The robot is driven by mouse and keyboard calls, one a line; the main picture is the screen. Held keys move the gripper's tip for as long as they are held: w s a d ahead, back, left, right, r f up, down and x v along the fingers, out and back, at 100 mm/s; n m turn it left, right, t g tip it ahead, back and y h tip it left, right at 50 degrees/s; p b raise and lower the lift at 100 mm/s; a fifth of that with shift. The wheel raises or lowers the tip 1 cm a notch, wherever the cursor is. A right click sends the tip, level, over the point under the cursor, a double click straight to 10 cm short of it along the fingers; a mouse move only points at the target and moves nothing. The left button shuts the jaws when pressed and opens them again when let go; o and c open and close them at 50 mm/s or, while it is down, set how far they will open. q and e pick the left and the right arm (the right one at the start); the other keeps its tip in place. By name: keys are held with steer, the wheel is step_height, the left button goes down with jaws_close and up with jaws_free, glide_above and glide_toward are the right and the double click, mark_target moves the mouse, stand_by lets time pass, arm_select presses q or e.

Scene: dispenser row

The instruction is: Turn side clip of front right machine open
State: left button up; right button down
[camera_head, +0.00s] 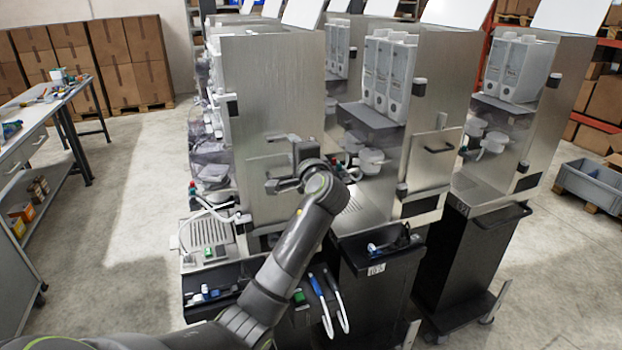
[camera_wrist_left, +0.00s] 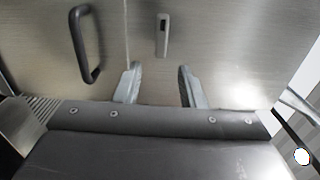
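A machine with a steel side wall (camera_head: 272,85) stands in front of my left arm. My left gripper (camera_head: 270,162) is at the lower part of this wall, where a hatch panel shows behind it. In the left wrist view the two grey fingers (camera_wrist_left: 157,76) are spread apart with nothing between them. A small pale upright clip (camera_wrist_left: 163,35) is on the steel, just above the gap between the fingertips, apart from them. A dark bar handle (camera_wrist_left: 87,45) is left of it, across a panel seam. In the head view my gripper hides the clip. My right gripper is not in view.
More machines stand to the right, one with a handled side hatch (camera_head: 434,155). Below the wall are a black tray (camera_head: 225,275) and hanging cables. A workbench (camera_head: 40,110) stands at left, with clear floor between. A grey crate (camera_head: 590,183) is at far right.

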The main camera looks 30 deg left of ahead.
arm_select(q)
steer(key=b+v, duration=0.4)
steer(key=v, duration=0.8)
